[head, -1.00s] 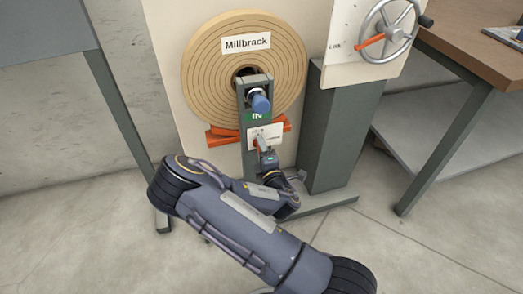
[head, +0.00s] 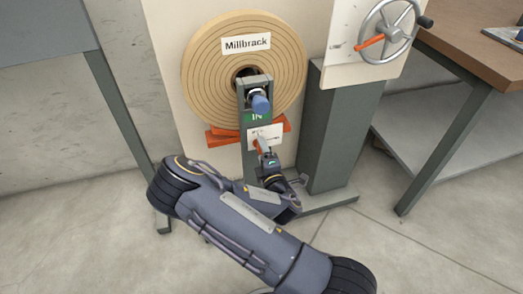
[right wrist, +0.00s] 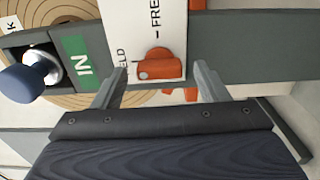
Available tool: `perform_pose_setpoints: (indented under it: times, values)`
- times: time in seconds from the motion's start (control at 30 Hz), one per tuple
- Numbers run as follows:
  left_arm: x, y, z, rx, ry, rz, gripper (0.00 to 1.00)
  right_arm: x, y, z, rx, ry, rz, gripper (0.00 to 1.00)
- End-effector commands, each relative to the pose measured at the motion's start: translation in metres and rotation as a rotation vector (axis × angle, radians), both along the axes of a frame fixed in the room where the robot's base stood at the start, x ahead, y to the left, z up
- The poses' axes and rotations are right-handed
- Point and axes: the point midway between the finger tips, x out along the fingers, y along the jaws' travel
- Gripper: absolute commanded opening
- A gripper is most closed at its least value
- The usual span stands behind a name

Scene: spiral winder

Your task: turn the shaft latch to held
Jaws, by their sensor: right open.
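The shaft latch (right wrist: 160,68) is an orange lever on a white plate (right wrist: 170,18) with FREE printed on it and a partly covered word ending in ELD. In the right wrist view it sits between the spread fingers of my right gripper (right wrist: 161,84), with a gap on both sides. I cannot tell which mark it points to. In the head view the latch (head: 263,146) shows small below the green IN label, with my right gripper (head: 267,157) just below it. The right gripper is open and empty. My left gripper is out of view.
A blue-tipped shaft end (head: 260,104) stands out above the latch, in front of the Millbrack roll (head: 205,70). A handwheel (head: 389,32) is on a panel at the upper right. A workbench (head: 460,45) stands at the right. Floor is open in front.

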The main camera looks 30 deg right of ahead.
Motion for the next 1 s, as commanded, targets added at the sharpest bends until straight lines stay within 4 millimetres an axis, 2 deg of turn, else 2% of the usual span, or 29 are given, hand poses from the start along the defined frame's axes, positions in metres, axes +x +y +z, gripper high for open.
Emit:
perform_pose_setpoints:
  times: [0.2, 0.4, 1.0]
  values:
    - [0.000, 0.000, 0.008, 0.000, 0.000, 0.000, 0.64, -0.038, 0.009, 0.000, -0.001, 0.006, -0.002, 0.67]
    - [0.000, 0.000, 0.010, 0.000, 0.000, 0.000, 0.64, -0.060, 0.014, 0.000, -0.001, 0.005, -0.001, 0.67]
    - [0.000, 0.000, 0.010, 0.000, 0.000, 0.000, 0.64, -0.064, 0.015, 0.000, 0.004, 0.002, -0.002, 0.67]
